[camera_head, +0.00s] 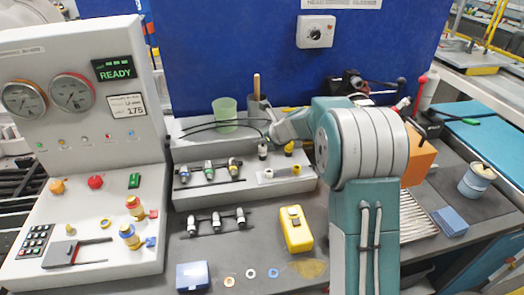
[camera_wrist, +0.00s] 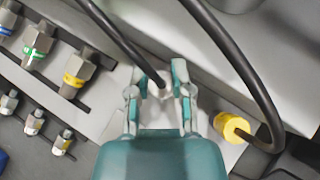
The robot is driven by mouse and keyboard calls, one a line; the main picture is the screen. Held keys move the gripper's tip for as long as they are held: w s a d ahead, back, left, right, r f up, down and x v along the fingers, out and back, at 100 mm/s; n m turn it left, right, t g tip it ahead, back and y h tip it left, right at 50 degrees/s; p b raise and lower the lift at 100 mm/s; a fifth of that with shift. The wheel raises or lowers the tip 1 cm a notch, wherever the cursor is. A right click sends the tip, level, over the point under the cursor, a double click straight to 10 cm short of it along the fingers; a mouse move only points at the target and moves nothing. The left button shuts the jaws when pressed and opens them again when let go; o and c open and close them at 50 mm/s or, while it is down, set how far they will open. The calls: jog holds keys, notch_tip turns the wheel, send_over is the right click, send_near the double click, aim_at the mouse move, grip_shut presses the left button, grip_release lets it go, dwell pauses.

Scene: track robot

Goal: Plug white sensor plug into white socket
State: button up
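The white sensor plug (camera_head: 263,152) stands on the grey fixture block, with a black cable rising from it. In the wrist view the white plug (camera_wrist: 161,88) lies between my finger pads, with its cable running up and left. My gripper (camera_wrist: 160,92) is open around it, and a gap seems to show beside the plug. In the head view my gripper (camera_head: 272,137) is just above and beside the plug, partly hidden by my arm. A pale round feature (camera_head: 268,173) on the front of the block may be the white socket; it is too small to be sure.
A yellow plug (camera_wrist: 232,127) with a looping cable stands close to the right of my gripper. Banded connectors (camera_wrist: 38,45) sit in a rack to the left. A green cup (camera_head: 225,113) stands behind. A yellow device (camera_head: 296,229) lies in front.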

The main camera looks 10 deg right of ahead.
grip_shut()
jog(key=shift+d, duration=0.1)
jog(key=shift+r, duration=0.1)
